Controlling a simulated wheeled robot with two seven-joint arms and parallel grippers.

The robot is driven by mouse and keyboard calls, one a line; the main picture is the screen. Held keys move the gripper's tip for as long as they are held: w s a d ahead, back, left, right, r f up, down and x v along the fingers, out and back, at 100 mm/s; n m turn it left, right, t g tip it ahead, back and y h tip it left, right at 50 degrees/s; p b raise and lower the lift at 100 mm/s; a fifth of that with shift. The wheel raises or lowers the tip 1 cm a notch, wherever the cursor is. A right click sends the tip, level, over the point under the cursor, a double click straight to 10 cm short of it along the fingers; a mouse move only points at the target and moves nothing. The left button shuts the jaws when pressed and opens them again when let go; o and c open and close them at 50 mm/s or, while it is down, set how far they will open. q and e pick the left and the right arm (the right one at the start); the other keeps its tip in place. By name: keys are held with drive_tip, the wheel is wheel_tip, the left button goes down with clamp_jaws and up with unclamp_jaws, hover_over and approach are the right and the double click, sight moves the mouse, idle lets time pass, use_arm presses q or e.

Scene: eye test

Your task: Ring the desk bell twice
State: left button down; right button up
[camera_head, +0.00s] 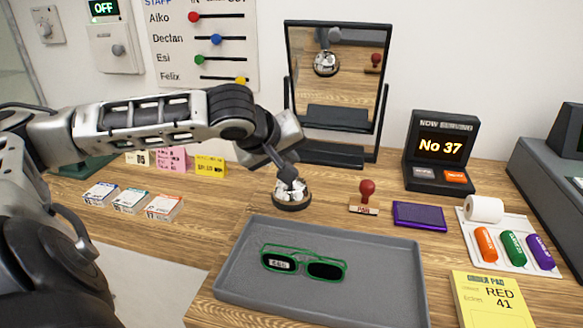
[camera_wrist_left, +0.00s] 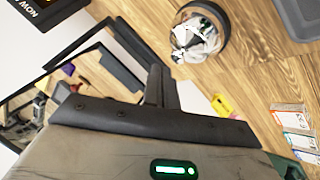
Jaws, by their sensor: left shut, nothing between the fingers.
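The desk bell (camera_head: 291,198) is a silver dome on a dark round base, standing on the wooden desk behind the grey tray. My left gripper (camera_head: 287,174) is shut and empty, pointing down just over the bell's top, which it partly hides in the head view. In the left wrist view the shut fingers (camera_wrist_left: 157,80) show beside the bell (camera_wrist_left: 200,36), with wood visible between them. I cannot tell for certain whether the fingertips touch the bell. My right gripper is not in view.
A tilting mirror (camera_head: 353,112) behind the bell reflects it. A red-handled stamp (camera_head: 367,194) and purple ink pad (camera_head: 420,216) stand to its right. The grey tray (camera_head: 386,280) holding green glasses (camera_head: 303,264) lies in front. Small card boxes (camera_head: 131,200) lie left.

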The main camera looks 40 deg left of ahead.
use_arm(q)
wheel_tip(320, 180, up, 5)
drive_tip(key=p, duration=0.4)
drive_tip(key=shift+p, duration=0.35)
drive_tip(key=shift+f, duration=0.1)
idle(0.6)
